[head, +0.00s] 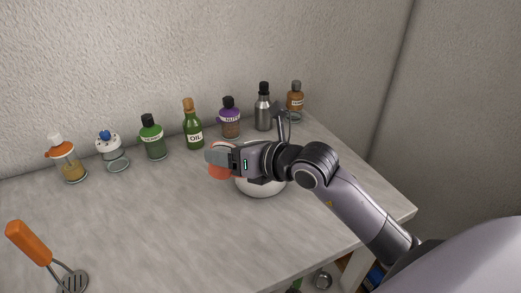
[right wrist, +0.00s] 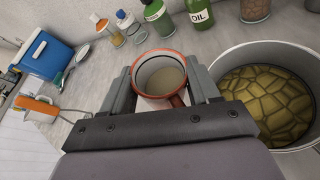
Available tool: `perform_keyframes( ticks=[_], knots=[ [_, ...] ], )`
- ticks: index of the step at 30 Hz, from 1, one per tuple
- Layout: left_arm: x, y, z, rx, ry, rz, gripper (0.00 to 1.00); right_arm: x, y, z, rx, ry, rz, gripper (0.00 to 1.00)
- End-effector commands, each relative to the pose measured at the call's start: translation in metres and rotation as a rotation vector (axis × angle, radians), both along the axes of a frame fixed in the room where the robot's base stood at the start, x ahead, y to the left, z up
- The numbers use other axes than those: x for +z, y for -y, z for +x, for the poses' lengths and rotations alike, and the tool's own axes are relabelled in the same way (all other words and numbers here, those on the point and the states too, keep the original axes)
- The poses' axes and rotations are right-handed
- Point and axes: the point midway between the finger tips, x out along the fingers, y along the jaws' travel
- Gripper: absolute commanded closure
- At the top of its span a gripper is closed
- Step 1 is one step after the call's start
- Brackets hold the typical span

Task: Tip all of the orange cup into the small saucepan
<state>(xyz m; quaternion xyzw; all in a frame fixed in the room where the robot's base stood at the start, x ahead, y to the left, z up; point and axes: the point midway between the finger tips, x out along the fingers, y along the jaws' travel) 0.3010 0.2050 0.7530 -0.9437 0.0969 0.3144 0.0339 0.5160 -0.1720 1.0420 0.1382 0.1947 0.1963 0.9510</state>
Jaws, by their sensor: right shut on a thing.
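The orange cup (head: 219,173) is held in my right gripper (head: 221,157), left of the small saucepan and near its rim in the head view. In the right wrist view the orange cup (right wrist: 164,62) sits between the two fingers, mouth toward the camera, with a pale tan surface inside. The small saucepan (head: 262,189) stands on the worktop, partly hidden by my right gripper and arm. In the right wrist view the saucepan (right wrist: 228,64) is at the right, with a yellow-green, cracked-looking pattern inside. My left gripper is not in view.
Several bottles and jars, including the oil bottle (head: 193,128), line the wall behind. An orange-handled slotted turner (head: 30,243) lies at the front left. A blue box (right wrist: 44,54) shows in the right wrist view. The worktop (head: 130,215) is clear at the centre left.

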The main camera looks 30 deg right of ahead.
Motion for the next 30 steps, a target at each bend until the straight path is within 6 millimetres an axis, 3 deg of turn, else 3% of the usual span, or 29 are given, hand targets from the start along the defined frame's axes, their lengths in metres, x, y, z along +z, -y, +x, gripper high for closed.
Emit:
perform_keyframes(
  ticks=[8,30],
  knots=[
    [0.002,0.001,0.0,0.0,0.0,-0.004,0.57,0.006,0.015,0.003,-0.003,-0.025,0.133,0.82],
    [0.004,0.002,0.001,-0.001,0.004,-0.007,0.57,0.009,0.026,0.005,-0.001,-0.046,0.234,0.82]
  ],
)
